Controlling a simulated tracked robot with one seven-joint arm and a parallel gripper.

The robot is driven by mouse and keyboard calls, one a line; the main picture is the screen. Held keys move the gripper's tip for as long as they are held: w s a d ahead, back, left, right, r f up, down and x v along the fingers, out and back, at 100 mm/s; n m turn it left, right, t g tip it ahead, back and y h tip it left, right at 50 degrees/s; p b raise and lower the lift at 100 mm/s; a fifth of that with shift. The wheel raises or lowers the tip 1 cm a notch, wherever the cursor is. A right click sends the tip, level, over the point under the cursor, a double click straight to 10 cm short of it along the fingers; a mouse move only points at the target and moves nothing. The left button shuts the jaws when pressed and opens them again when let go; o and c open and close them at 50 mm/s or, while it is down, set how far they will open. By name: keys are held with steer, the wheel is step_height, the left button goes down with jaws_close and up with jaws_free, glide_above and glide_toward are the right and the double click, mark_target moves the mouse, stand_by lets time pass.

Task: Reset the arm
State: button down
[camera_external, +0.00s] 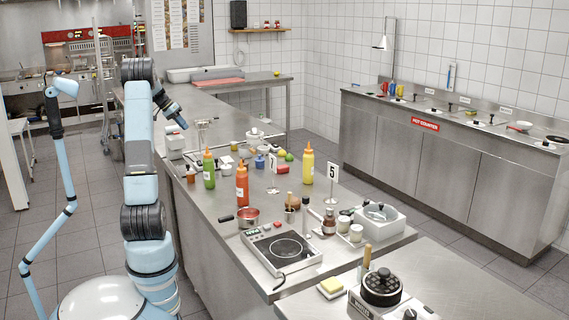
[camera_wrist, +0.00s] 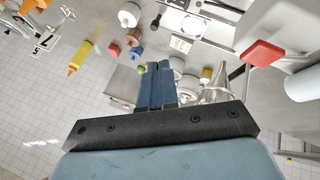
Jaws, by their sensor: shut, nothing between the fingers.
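My gripper (camera_external: 180,121) is raised above the left part of the steel counter (camera_external: 212,238) in the external view, pointing down and to the right. In the wrist view its two blue fingers (camera_wrist: 160,66) are shut together with nothing between them. My arm stands folded upright beside the counter's left side. The gripper appears clear of the bottles and small containers below it.
The right-hand floor aisle is clear.

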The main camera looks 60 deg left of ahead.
steer(key=w+d+r+m+g, duration=0.1)
steer(key=w+d+r, duration=0.2)
steer(key=d, duration=0.8)
steer(key=w+d+r+g+y, duration=0.1)
steer(key=w+d+r, duration=0.1)
steer(key=d, duration=0.8)
steer(key=w+d+r+m+g, duration=0.1)
steer(key=w+d+r, duration=0.2)
steer(key=d, duration=0.8)
steer(key=s+d+y, duration=0.1)
steer(key=s+d, duration=0.2)
steer(key=d, duration=0.4)
steer(key=s+d, duration=0.3)
steer(key=d, duration=0.5)
steer(key=s+d+f+m+t+y, duration=0.1)
steer(key=s+d+f+m+t, duration=0.1)
steer(key=s+d, duration=0.8)
steer(key=shift+s+d+f, duration=0.2)
steer(key=shift+s+f, duration=0.2)
steer(key=shift+f, duration=0.5)
